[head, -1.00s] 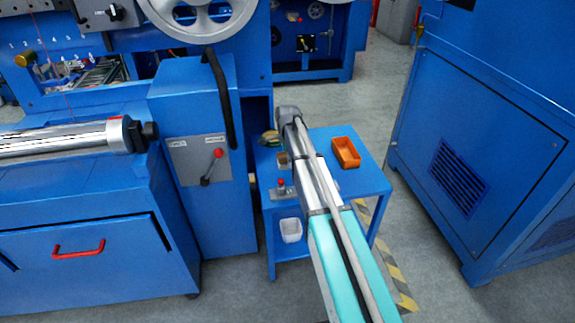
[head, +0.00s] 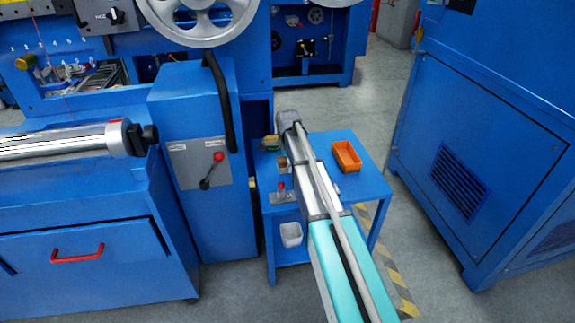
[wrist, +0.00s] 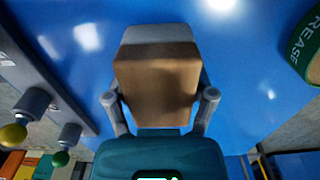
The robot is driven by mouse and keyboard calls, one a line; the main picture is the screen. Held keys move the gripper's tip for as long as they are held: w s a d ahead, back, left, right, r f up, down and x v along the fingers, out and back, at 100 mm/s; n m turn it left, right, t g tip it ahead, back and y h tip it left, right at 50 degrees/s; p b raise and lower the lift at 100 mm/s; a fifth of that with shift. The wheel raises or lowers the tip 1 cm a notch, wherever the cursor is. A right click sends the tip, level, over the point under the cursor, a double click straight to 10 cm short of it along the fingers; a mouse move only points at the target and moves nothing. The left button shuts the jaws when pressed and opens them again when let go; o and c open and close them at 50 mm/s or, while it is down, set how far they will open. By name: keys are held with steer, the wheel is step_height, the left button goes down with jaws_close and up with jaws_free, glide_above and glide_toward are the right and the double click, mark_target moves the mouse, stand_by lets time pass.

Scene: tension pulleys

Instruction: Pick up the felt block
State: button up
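A tan block with a grey far side, which I take as the felt block (wrist: 157,82), fills the middle of the wrist view. My gripper (wrist: 160,97) has one grey finger on each side of it, spread apart. The fingers reach alongside the block's edges; whether they touch it I cannot tell. In the head view a small tan thing, likely the same block (head: 282,162), shows just left of my arm on the blue bench (head: 366,184). My fingers are hidden there behind my arm.
A green grease can (wrist: 306,50) stands at the wrist view's right. Knobs with yellow (wrist: 13,134) and green (wrist: 60,158) tips are at lower left. On the bench, an orange bin (head: 346,156) sits right of my arm and a red-topped part (head: 281,190) left.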

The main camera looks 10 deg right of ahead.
steer(key=c, duration=0.6)
steer(key=shift+r, duration=0.1)
steer(key=shift+r+p, duration=0.9)
steer(key=shift+p, duration=0.15)
steer(key=s+r+p, duration=0.3)
steer(key=s, duration=0.1)
steer(key=s+r+p, duration=0.4)
steer(key=s, duration=0.1)
steer(key=s+r+p, duration=0.4)
steer(key=s, duration=0.1)
